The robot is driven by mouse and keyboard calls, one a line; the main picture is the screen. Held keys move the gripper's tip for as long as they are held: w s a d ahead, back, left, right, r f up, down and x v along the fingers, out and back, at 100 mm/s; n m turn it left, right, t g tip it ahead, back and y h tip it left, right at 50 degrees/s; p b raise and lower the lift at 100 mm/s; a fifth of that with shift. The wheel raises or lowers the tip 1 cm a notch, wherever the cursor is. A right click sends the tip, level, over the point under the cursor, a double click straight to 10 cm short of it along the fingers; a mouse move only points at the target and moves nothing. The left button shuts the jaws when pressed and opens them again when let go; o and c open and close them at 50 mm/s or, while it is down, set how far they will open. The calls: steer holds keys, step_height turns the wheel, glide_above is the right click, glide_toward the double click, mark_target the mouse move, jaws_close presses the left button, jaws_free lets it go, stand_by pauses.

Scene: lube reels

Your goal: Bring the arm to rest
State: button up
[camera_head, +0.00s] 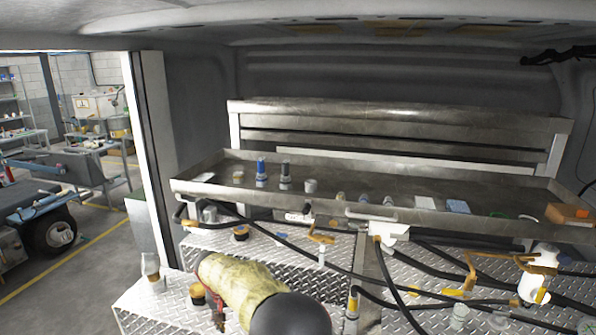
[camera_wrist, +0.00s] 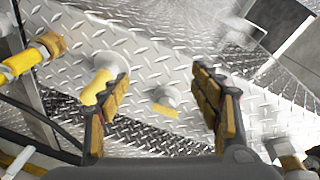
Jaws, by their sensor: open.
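My gripper (camera_wrist: 160,73) shows in the wrist view, with its two yellow-padded fingers spread wide apart. Nothing is held between them. Behind the gap lies bright diamond-plate metal (camera_wrist: 150,50). A white round fitting with a yellow end (camera_wrist: 100,82) shows beside the left finger; I cannot tell whether they touch. A smaller pale fitting with a yellow strip (camera_wrist: 166,98) shows in the gap, beyond the fingers. In the head view, my arm in a yellowish sleeve (camera_head: 240,285) reaches over the diamond-plate boxes at the bottom. I cannot make out my gripper in that view.
A long metal tray (camera_head: 400,185) holds bottles, including a blue-capped one (camera_head: 261,173), and an orange box (camera_head: 568,213). Black hoses (camera_head: 300,253) and orange-handled nozzles (camera_head: 470,268) hang across the diamond-plate boxes (camera_head: 215,240). Open workshop floor (camera_head: 90,255) lies left of the white post.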

steer(key=s+d+r+t, duration=0.1)
steer(key=s+d+r, duration=0.7)
steer(key=s+d, duration=0.5)
steer(key=s+d+r+m+t+y, duration=0.1)
steer(key=s+d+r, duration=0.6)
steer(key=s+d, duration=0.5)
steer(key=s+d+r+t, duration=0.1)
steer(key=s+d+r, duration=0.7)
steer(key=s+d, duration=0.5)
steer(key=shift+s+d+r+m, duration=0.3)
steer(key=shift+s+m, duration=0.1)
steer(key=shift+s, duration=0.65)
